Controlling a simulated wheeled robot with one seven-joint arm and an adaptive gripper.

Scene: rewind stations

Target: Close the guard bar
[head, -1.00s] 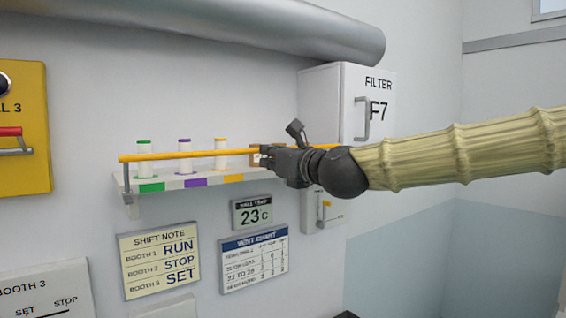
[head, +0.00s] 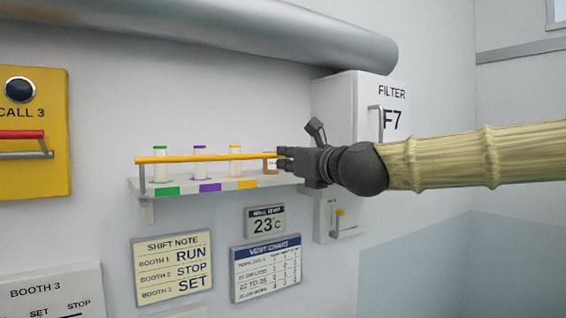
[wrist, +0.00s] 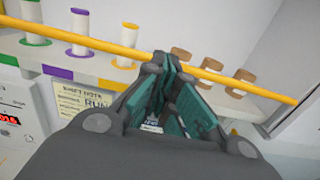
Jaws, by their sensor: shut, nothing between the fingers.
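The guard bar (head: 205,158) is a thin yellow rod running along the front of a wall shelf (head: 222,184). Its left end lies at a grey upright post at the shelf's left end. In the wrist view the bar (wrist: 105,41) slants across the picture to its right end by a grey bracket. My gripper (head: 282,160) is shut and empty at the right part of the bar. In the wrist view the fingertips (wrist: 165,63) are right at the bar; I cannot tell whether they touch it. My gripper hides part of the bar in the head view.
Spools with green (head: 160,158), purple (head: 200,158) and yellow (head: 235,156) ends stand on the shelf behind the bar. Brown spools (wrist: 212,66) stand farther right. A filter cabinet (head: 343,110) is beside my gripper, and a large pipe (head: 250,38) runs above.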

